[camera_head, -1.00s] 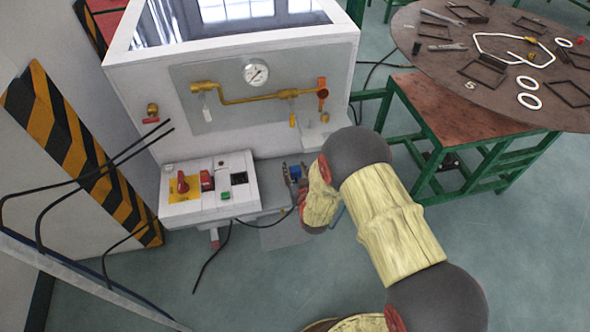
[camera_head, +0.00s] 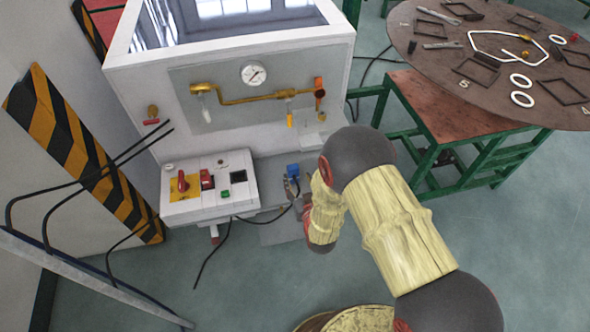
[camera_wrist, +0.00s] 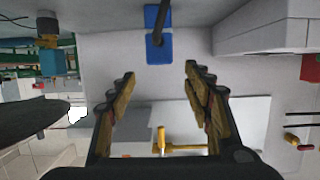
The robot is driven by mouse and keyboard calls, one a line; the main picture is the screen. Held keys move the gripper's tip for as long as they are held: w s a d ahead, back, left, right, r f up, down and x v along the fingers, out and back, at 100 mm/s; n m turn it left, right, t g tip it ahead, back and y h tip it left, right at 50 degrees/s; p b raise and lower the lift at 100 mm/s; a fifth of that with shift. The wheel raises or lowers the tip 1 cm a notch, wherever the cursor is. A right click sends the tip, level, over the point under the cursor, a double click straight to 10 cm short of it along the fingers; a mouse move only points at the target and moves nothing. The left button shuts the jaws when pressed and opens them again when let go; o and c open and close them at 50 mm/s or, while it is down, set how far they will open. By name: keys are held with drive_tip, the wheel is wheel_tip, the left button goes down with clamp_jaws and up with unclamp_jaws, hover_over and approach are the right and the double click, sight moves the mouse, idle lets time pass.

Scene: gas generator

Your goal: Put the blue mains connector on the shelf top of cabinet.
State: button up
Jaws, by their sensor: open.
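The blue mains connector (camera_head: 293,170) rests on the grey ledge (camera_head: 268,174) at the front of the white cabinet, right of the control box. In the wrist view the blue connector (camera_wrist: 159,50) lies just beyond the fingertips, with a black cable running from it. My gripper (camera_head: 292,186) is on the near side of the connector. In the wrist view my gripper (camera_wrist: 158,74) is open, its fingers spread wide with nothing between them. The connector appears apart from both fingers.
The control box (camera_head: 207,187) with red switches stands left of the connector. A gauge (camera_head: 253,75) and brass pipe (camera_head: 245,98) are on the panel above. A round table (camera_head: 440,60) with loose parts is at the right. Black cables hang in front of the cabinet.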

drive_tip(key=s+d+r+m+g+h, duration=0.15)
drive_tip(key=d+r, duration=0.35)
drive_tip(key=r, duration=0.7)
drive_tip(key=s+d+r+g+h, duration=0.1)
drive_tip(key=s+d+r+g, duration=0.3)
drive_tip(key=r, duration=0.9)
drive_tip(key=s+d+r+g, duration=0.1)
drive_tip(key=s+d+r, duration=0.2)
drive_tip(key=s, duration=0.5)
drive_tip(key=s+d+r+m+g+h, duration=0.1)
drive_tip(key=s+d+r, duration=0.3)
drive_tip(key=s, duration=0.4)
drive_tip(key=s+d+r+g, duration=0.1)
drive_tip(key=s+d+r, duration=0.3)
drive_tip(key=s, duration=0.4)
drive_tip(key=shift+m+p, duration=0.3)
drive_tip(key=shift+m, duration=0.05)
drive_tip(key=o, duration=0.4)
drive_tip(key=shift+h, duration=0.25)
drive_tip(key=shift+c, duration=0.2)
